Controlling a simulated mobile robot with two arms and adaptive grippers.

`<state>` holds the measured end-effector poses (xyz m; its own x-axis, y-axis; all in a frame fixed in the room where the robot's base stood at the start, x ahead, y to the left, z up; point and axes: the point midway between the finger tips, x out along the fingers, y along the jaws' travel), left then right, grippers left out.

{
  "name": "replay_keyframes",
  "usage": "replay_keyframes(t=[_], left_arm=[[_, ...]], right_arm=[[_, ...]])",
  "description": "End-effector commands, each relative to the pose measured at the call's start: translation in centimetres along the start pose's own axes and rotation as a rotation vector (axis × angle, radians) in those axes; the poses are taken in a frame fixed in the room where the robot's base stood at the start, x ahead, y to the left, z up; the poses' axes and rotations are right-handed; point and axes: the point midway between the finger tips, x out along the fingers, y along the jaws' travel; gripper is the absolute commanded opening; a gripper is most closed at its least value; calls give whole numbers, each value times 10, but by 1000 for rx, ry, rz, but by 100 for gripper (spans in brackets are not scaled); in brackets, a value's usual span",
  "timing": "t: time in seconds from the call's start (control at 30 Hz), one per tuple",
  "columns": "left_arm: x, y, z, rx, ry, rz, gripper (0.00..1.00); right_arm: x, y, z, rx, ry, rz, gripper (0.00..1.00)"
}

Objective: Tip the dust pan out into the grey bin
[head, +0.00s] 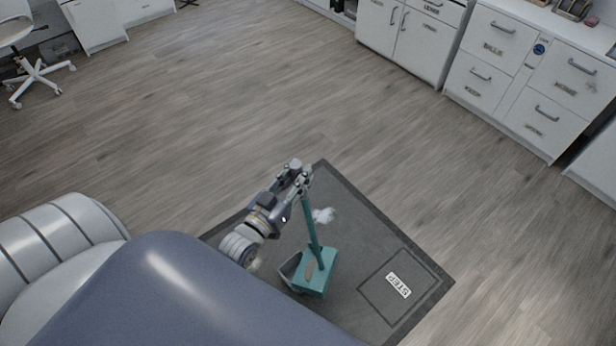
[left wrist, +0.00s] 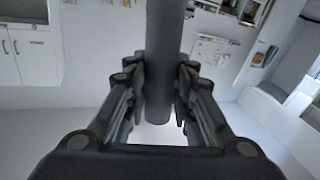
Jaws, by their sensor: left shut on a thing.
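The teal dust pan (head: 318,270) has a long upright teal handle and hangs or stands over the dark grey mat; I cannot tell whether it touches the mat. My left gripper (head: 303,175) is shut on the top part of the handle. In the left wrist view the handle (left wrist: 163,60) passes between the two fingers of my left gripper (left wrist: 160,105). A whitish clump (head: 325,215) shows beside the handle over the mat. A grey open edge (head: 289,268) shows at the pan's left side. I see no grey bin that I can make out for sure. My right gripper is not in view.
The dark mat (head: 350,215) lies on the wood floor and carries a STEP label (head: 398,285). White drawer cabinets (head: 530,80) stand at the upper right. A white wheeled chair (head: 38,75) is at the upper left. The floor between is clear.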

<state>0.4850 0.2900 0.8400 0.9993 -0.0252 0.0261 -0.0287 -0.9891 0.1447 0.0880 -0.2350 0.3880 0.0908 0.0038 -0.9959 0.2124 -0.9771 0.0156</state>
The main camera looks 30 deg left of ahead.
Motion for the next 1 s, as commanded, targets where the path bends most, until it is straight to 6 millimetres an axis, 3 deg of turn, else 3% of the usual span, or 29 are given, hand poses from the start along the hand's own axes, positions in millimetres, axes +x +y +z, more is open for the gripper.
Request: replay_keyframes(t=[1.0], left_arm=[[-18,-98,11,-141,33,1,0]], right_arm=[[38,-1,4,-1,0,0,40]])
